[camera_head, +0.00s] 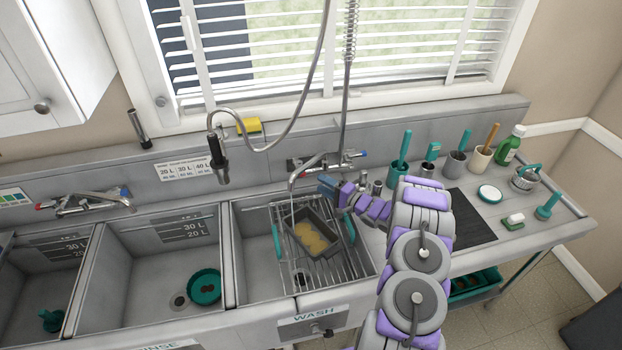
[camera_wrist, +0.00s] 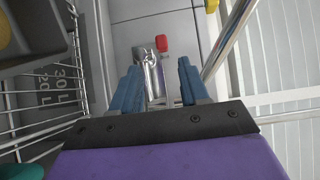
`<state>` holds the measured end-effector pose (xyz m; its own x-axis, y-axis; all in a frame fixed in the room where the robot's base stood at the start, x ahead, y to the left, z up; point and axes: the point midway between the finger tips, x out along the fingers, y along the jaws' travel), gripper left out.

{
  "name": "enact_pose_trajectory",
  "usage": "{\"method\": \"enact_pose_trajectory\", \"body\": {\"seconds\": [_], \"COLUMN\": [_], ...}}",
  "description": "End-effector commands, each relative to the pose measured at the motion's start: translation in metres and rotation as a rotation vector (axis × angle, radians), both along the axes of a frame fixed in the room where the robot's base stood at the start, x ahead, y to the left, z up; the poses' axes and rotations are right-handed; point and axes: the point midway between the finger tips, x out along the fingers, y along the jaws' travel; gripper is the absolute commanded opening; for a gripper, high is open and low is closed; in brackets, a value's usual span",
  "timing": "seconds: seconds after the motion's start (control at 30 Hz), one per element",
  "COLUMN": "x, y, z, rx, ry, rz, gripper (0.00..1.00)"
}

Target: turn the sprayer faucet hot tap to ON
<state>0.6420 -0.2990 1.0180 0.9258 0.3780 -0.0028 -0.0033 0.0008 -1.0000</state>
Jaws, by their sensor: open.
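The sprayer faucet (camera_head: 343,155) is mounted on the back wall above the wash basin, with a riser pipe going up. Its red-marked hot tap (camera_head: 290,164) is at the left end and a blue-marked tap (camera_head: 363,154) at the right end. In the wrist view the red tap end (camera_wrist: 162,43) and a chrome part (camera_wrist: 147,68) show ahead, between and beyond my fingers. My gripper (camera_head: 325,183) is open and empty. It is in front of the faucet, to the right of the hot tap and apart from it. The tap's exact angle is hard to tell.
A wire rack (camera_head: 352,270) with a dark pan (camera_head: 325,240) sits in the wash basin, below and left of my gripper. The sprayer hose loops left to a hanging spray head (camera_head: 218,155). Brushes in cups (camera_head: 455,163) stand on the right counter.

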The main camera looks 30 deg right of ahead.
Motion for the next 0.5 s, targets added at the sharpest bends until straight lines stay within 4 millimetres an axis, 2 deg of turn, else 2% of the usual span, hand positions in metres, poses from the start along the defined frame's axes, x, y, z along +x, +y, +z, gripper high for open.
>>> {"method": "enact_pose_trajectory", "body": {"seconds": [0.03,0.2,0.33,0.5], "x": [-0.011,-0.04,-0.054,-0.062], "y": [-0.006,-0.017,-0.022,-0.024], "z": [0.0,-0.001,-0.001,-0.001], "rx": [0.001,0.002,0.002,0.001], "ry": [0.002,0.002,0.001,0.002], "rz": [-0.005,-0.003,-0.001,0.002], "gripper": [0.45,0.45,0.45,0.45]}}
